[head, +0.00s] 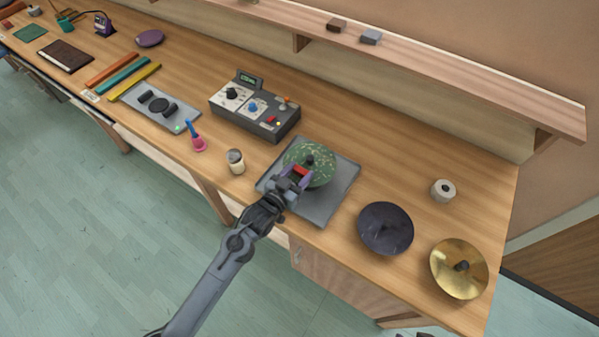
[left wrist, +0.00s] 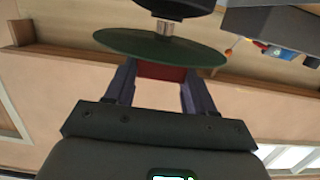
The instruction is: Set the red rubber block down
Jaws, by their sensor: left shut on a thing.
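The red rubber block (head: 301,170) is between the fingers of my left gripper (head: 297,178), in front of the green speckled disc (head: 324,176). The left gripper is shut on the block; in the left wrist view the block (left wrist: 160,71) sits between the purple fingers (left wrist: 155,88). The green disc (left wrist: 150,45) is right beside the block there; I cannot tell whether they touch. The disc is over a grey mat (head: 337,199) with a dark knob at its centre. My right gripper does not show.
A dark disc (head: 385,232) and a brass cymbal (head: 458,272) stand to the right. A control box (head: 254,108), a small jar (head: 236,164) and a pink-and-blue item (head: 197,143) stand to the left. A white roll (head: 443,190) is at the back right. Bare wood lies behind the mat.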

